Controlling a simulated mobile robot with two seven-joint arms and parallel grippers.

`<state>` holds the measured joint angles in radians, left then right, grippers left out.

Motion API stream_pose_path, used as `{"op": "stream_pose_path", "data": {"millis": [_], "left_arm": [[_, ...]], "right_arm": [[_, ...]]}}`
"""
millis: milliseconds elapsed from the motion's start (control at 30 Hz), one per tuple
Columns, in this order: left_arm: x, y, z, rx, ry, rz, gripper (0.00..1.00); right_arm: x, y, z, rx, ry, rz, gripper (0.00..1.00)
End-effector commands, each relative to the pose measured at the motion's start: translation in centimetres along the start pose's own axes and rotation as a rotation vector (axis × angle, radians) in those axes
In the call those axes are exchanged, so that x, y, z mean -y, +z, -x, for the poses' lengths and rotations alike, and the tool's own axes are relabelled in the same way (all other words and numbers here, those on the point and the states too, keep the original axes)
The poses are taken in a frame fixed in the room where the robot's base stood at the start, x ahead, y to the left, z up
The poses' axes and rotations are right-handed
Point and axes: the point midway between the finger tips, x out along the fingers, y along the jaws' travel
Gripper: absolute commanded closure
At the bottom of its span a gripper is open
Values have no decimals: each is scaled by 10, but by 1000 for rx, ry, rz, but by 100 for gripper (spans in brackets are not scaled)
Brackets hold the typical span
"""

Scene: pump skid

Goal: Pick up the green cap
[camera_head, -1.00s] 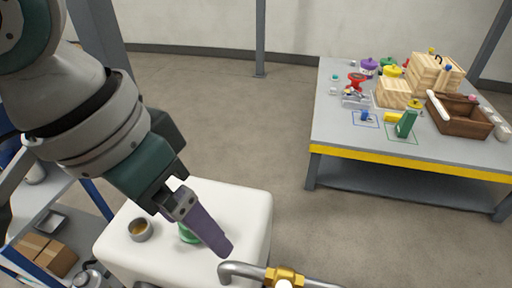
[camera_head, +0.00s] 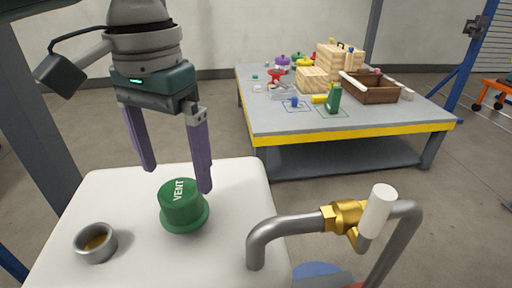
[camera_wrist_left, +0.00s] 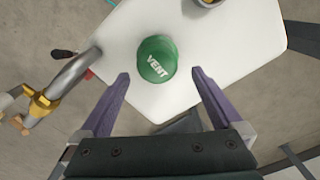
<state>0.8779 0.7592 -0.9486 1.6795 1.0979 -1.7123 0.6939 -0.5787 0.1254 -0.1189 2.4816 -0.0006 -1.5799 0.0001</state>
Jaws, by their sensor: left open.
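The green cap (camera_head: 184,207), marked VENT, stands upright with a wide flange on a white block (camera_head: 235,215). My left gripper (camera_head: 177,178) is open and empty above the cap, with its two purple fingers pointing down and spread wide. In the left wrist view the cap (camera_wrist_left: 157,60) lies ahead of the fingertips, between their lines, and the gripper (camera_wrist_left: 159,75) is not touching it. My right gripper does not show in either view.
A small metal cup (camera_head: 95,243) stands left of the cap. A bent grey pipe (camera_head: 285,226) with a brass valve (camera_head: 343,217) and white handle rises close on the right. A grey table (camera_head: 350,117) with boxes and several parts stands farther back.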

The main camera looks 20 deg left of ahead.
Motion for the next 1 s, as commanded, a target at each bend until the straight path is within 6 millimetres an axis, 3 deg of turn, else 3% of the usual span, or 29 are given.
{"op": "stream_pose_path", "data": {"millis": [300,633,1000], "left_arm": [[-4,5,-46,2,-1,-3,0],[-4,5,-52,0,-1,-4,1],[-4,5,-52,-1,-1,-3,43]], "right_arm": [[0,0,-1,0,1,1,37],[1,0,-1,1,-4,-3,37],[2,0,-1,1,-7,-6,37]]}}
